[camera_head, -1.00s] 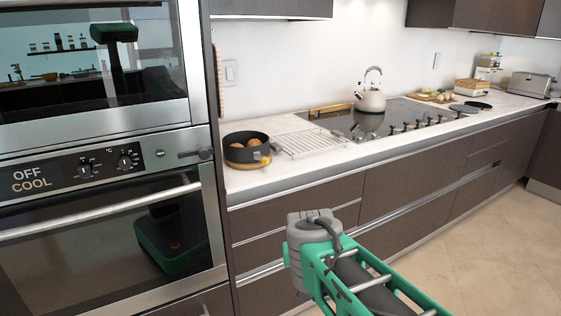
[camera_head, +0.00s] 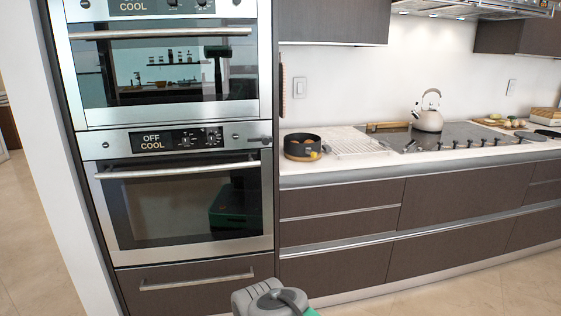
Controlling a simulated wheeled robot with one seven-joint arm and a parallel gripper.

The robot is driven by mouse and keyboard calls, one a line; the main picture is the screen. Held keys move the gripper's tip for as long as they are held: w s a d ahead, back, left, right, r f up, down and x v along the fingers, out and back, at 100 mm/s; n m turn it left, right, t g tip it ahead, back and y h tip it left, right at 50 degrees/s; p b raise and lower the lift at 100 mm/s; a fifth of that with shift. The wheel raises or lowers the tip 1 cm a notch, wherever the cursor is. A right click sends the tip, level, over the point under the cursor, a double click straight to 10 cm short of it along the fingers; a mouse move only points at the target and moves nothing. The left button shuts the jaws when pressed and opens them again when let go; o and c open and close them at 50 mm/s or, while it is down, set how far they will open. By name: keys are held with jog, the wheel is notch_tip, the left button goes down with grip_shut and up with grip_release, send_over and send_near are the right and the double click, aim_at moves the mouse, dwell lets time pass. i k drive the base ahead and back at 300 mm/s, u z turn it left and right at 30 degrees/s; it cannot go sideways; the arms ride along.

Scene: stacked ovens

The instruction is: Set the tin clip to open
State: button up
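A round black tin (camera_head: 302,145) stands on the counter just right of the oven column, on a yellowish round base. Yellow-orange items show at its front right edge. I cannot make out a clip on the tin at this size. Only a grey and green part of my arm shows, at the bottom middle of the head view, well below and in front of the counter. My gripper's fingers are not in view, so I cannot see whether they hold anything.
Stacked ovens stand on the left, the lower oven (camera_head: 190,205) with a display reading OFF COOL and a small grey lever (camera_head: 255,141) at its panel's right. A wire rack (camera_head: 358,143) lies right of the tin. A kettle (camera_head: 428,118) stands on the hob. Floor is clear at lower right.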

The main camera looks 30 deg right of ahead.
aim_at(314, 154)
jog(key=u, duration=0.35)
jog(key=i, duration=1)
jog(key=z, duration=0.55)
